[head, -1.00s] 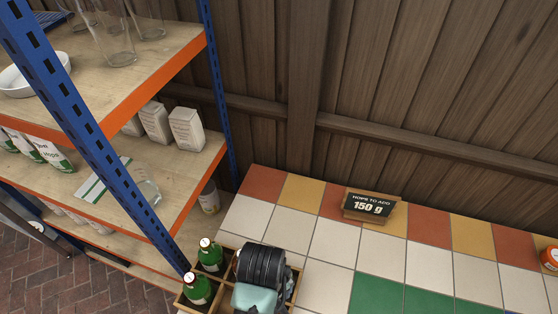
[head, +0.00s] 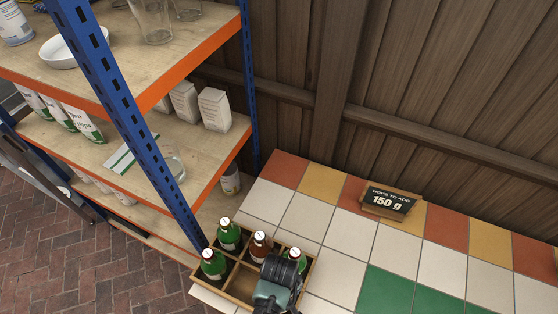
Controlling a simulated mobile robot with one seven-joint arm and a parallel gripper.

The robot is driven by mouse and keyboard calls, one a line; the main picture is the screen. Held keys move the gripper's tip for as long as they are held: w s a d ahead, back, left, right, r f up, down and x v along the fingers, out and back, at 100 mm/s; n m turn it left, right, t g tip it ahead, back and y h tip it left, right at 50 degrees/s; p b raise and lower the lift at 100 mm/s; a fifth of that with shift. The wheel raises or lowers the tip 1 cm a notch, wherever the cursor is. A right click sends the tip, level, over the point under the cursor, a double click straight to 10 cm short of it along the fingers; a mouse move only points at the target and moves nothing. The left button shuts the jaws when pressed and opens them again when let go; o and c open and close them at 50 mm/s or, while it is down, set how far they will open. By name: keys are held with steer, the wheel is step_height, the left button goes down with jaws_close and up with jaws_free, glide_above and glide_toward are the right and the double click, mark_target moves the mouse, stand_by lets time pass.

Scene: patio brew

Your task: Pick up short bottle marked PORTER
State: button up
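A wooden crate (head: 239,284) with compartments stands at the near left of the tiled counter. Two green bottles with pale caps stand in its left part, one behind (head: 230,235) and one in front (head: 213,264). A brown bottle (head: 259,247) with a pale cap stands at the back middle. Another pale-capped bottle (head: 295,254) shows partly at the back right, beside my arm. No label reading PORTER can be made out. My arm's dark, ribbed end is over the crate's right part and hides what lies under it. My gripper's fingers cannot be made out.
A blue and orange shelf unit (head: 150,95) stands close on the left, its upright beside the crate. It holds a white bowl (head: 72,48), glass jars and white bags (head: 214,109). A sign (head: 389,202) reading "150 g" stands at the counter's back. The tiles right of the crate are clear.

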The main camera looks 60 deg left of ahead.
jaws_close()
stand_by(0.5)
steer(key=shift+r, duration=0.15)
